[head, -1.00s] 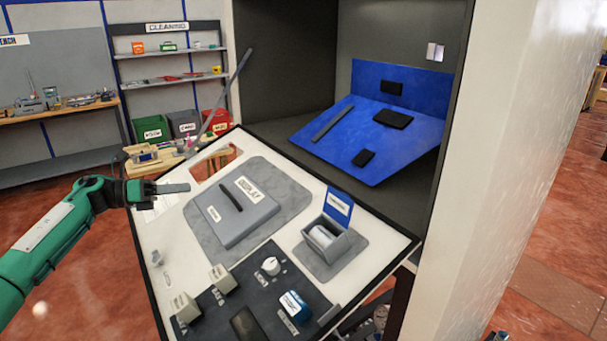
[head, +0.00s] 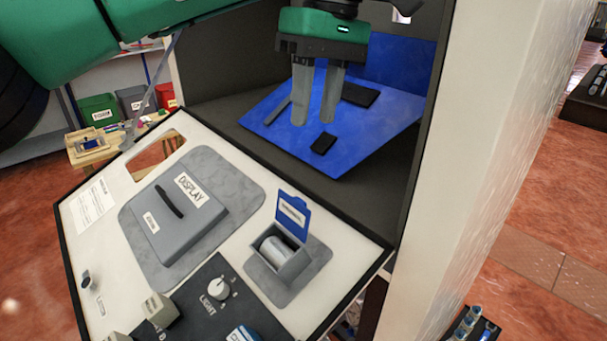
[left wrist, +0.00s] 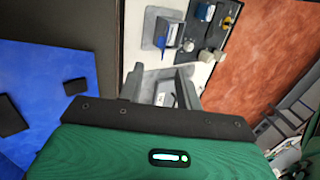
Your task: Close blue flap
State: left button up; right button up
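The small blue flap (head: 292,215) with a white label stands raised, hinged at the back of an open grey box (head: 297,266) on the slanted white panel. A pale grey cylinder (head: 273,250) lies inside the box. In the left wrist view the flap (left wrist: 171,33) shows beyond the fingers, near the top. My left gripper (head: 313,122) is open and empty, pointing down at the top centre of the head view. It is above and behind the flap, in front of the large blue board, and touches neither visibly. My right gripper is not in view.
A large blue board (head: 372,128) with dark blocks lies tilted inside the grey cabinet. A grey DISPLAY cover (head: 180,222) sits left of the box, and a black control plate (head: 203,300) with knobs is in front. A white cabinet wall (head: 455,170) rises at the right.

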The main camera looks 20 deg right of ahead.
aim_at(299, 201)
pick_arm(q)
jog(key=shift+s+a+f+p, duration=0.15)
jog(key=shift+a+f, duration=0.25)
jog(key=shift+f, duration=1.55)
jog(key=shift+s+a+f+p, duration=0.15)
jog(key=shift+a+f, duration=0.25)
jog(key=shift+f, duration=1.55)
jog(key=shift+s+a+f, duration=0.2)
jog(key=shift+a+f, duration=0.2)
jog(key=shift+f, duration=1.55)
grip_shut()
